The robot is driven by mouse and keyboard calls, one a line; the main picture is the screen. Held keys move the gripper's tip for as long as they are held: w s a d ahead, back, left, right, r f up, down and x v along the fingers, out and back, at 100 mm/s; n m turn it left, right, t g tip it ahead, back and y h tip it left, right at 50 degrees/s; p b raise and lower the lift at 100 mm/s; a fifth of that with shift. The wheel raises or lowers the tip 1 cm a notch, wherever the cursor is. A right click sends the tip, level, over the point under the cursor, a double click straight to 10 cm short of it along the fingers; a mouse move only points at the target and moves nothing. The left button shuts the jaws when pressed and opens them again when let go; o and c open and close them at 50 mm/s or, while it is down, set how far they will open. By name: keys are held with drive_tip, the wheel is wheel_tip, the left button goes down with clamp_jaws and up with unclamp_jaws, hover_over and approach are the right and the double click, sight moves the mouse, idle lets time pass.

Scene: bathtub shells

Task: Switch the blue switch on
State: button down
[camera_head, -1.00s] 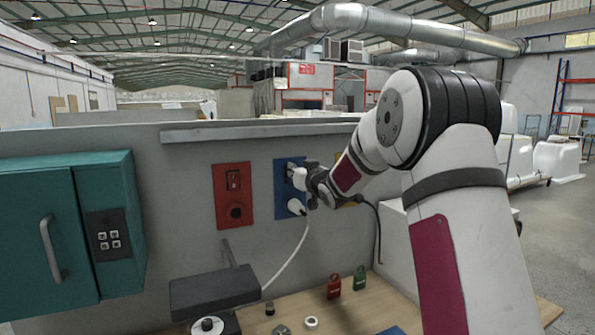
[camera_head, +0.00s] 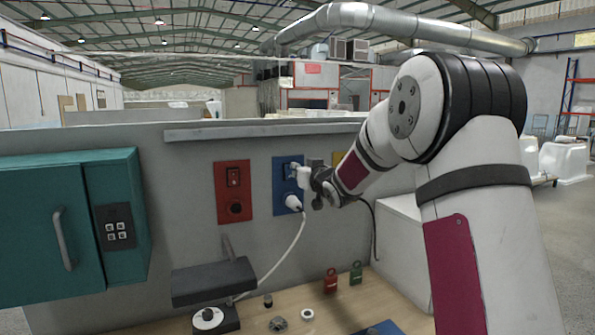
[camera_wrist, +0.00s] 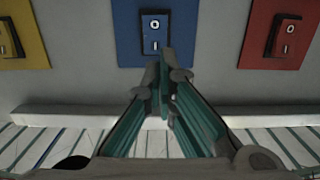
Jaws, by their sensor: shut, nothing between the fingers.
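The blue panel (camera_head: 280,186) is on the grey wall, with a white plug (camera_head: 293,203) in its lower part. In the wrist view the blue panel (camera_wrist: 127,30) bears a dark rocker switch (camera_wrist: 155,32) marked O above and I below. I cannot tell which side of the rocker is pressed in. My gripper (camera_wrist: 163,58) is shut and empty, its fingertips at the switch's lower edge in that view. Contact cannot be told. In the head view my gripper (camera_head: 308,180) is at the panel's right side, covering part of it.
A red panel (camera_head: 220,195) is left of the blue one, and a yellow panel (camera_wrist: 25,30) is on its other side. A white cable hangs from the plug. The bench below holds a red padlock (camera_head: 330,283), a green padlock (camera_head: 356,272) and a dark grey device (camera_head: 212,282).

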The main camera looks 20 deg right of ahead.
drive_tip(key=s, duration=0.8)
drive_tip(key=shift+s+r, duration=0.15)
drive_tip(key=shift+r, duration=0.25)
drive_tip(key=shift+d, duration=0.1)
drive_tip(key=s+a+f+g, duration=0.2)
drive_tip(key=s+a+g, duration=0.2)
drive_tip(key=s, duration=0.9)
drive_tip(key=s+a+f+g, duration=0.3)
drive_tip(key=s+a, duration=0.3)
drive_tip(key=s, duration=0.8)
drive_tip(key=s+a+f+g, duration=0.3)
drive_tip(key=s+a+g, duration=0.1)
drive_tip(key=s, duration=1)
drive_tip(key=shift+a+f+g+b, duration=0.3)
drive_tip(key=shift+a+b, duration=0.15)
drive_tip(key=shift+a, duration=0.35)
drive_tip(key=shift+w+r, duration=0.1)
